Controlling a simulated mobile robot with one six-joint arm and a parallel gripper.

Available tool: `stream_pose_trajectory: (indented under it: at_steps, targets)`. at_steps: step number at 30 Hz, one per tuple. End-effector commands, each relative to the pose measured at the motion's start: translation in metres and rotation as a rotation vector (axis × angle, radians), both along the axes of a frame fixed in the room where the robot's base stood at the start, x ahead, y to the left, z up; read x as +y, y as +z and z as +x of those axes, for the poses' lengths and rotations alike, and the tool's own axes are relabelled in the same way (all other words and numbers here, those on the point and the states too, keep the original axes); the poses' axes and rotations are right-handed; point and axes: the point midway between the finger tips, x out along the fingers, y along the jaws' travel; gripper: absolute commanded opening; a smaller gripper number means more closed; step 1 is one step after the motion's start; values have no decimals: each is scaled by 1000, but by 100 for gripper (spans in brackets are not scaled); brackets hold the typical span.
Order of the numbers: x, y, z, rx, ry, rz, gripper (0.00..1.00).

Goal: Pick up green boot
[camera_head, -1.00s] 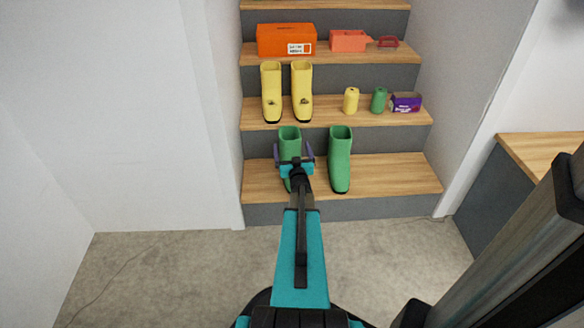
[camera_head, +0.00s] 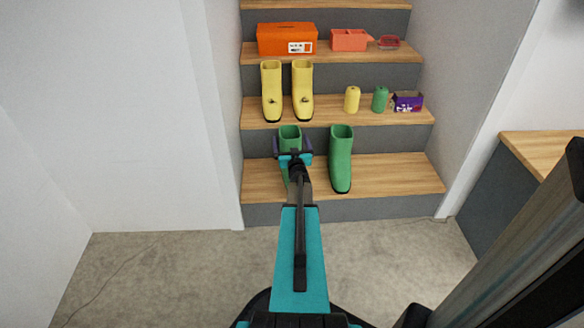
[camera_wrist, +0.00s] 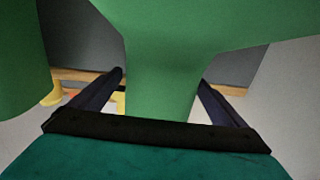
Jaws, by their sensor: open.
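Two green boots stand upright side by side on the lowest step. The left green boot (camera_head: 290,134) is partly hidden behind my gripper (camera_head: 292,150). The right green boot (camera_head: 341,160) stands apart from the gripper. In the wrist view, my gripper (camera_wrist: 163,92) is open, with one finger on each side of the left green boot (camera_wrist: 165,50), which fills the middle. I cannot tell whether either finger touches it. Another green surface, likely the right boot (camera_wrist: 18,60), shows at the left edge there.
Two yellow boots (camera_head: 272,90), a yellow can (camera_head: 352,99), a green can (camera_head: 380,99) and a purple box (camera_head: 407,102) stand one step up. An orange box (camera_head: 287,39) and a coral bin (camera_head: 349,40) are above. A wooden-topped counter (camera_head: 540,150) is at right.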

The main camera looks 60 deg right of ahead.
Motion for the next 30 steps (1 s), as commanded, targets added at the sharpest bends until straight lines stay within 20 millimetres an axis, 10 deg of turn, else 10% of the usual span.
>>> stream_pose_trajectory:
  at_steps: [13,26,30]
  targets:
    - [0,0,-1,0,-1,0,94]
    - [0,0,-1,0,-2,1,21]
    - [-1,1,-1,-1,-2,0,21]
